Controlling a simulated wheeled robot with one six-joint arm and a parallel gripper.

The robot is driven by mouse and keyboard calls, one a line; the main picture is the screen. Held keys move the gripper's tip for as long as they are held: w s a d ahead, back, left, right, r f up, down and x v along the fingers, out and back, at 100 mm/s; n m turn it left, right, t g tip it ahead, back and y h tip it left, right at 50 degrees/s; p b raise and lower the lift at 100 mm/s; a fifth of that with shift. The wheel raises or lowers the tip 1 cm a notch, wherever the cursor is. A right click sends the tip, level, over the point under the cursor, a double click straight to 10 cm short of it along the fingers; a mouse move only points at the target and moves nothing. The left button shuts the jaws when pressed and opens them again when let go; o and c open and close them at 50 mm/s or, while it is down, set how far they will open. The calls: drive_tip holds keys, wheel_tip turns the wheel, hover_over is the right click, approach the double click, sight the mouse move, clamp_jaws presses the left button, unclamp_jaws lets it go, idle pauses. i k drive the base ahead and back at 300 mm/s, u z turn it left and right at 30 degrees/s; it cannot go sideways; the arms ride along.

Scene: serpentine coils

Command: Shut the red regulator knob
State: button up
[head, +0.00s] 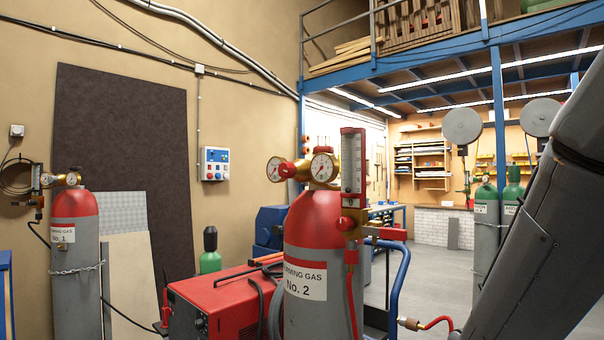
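A grey cylinder with a red top, labelled No. 2 (312,240), stands upright in the middle foreground. A brass regulator with two round white gauges sits on top of it. A red round knob (286,170) shows at the left gauge, and another small red knob (345,223) sits at the foot of the upright flow tube (352,165). I cannot tell which one is the regulator knob, or how far either is turned. My arm crosses the right side of the view. My gripper is out of view.
A red machine (215,305) stands left of the cylinder. A blue trolley handle (402,275) and a red hose (437,321) are at its right. Cylinder No. 1 (75,240), chained, stands far left. Green-topped cylinders (486,205) stand behind. Grey floor is open at right.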

sight(286, 169)
drive_tip(key=z, duration=2)
drive_tip(key=k, duration=1.25)
drive_tip(key=u, duration=1.9)
drive_tip(key=i, duration=0.5)
drive_tip(key=u, duration=0.05)
